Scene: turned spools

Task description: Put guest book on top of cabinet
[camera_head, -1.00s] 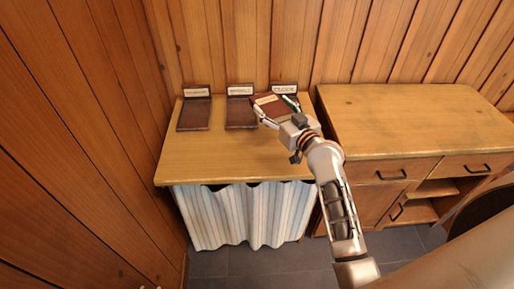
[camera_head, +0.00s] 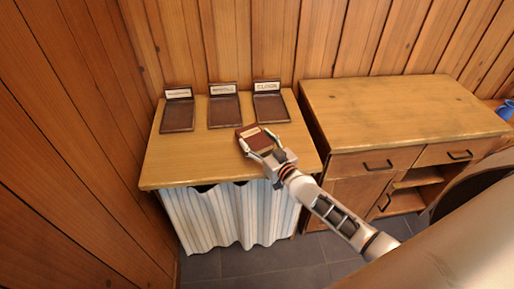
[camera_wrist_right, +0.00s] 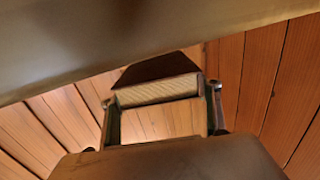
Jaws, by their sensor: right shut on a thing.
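The guest book (camera_head: 254,137), dark red-brown with a pale label, is held by my right gripper (camera_head: 261,147) over the front right part of the curtained table. In the right wrist view the book (camera_wrist_right: 158,82) shows its pale page edge between the two fingers of the gripper (camera_wrist_right: 165,110). A wooden cabinet (camera_head: 400,105) with drawers and open shelves stands to the right of the table; its top is bare. My left gripper is not in view.
The curtained table (camera_head: 185,160) bears three dark labelled stands (camera_head: 178,112) along its back, all empty. A wood-panelled wall runs behind and at the left. A blue object (camera_head: 505,110) shows at the right edge.

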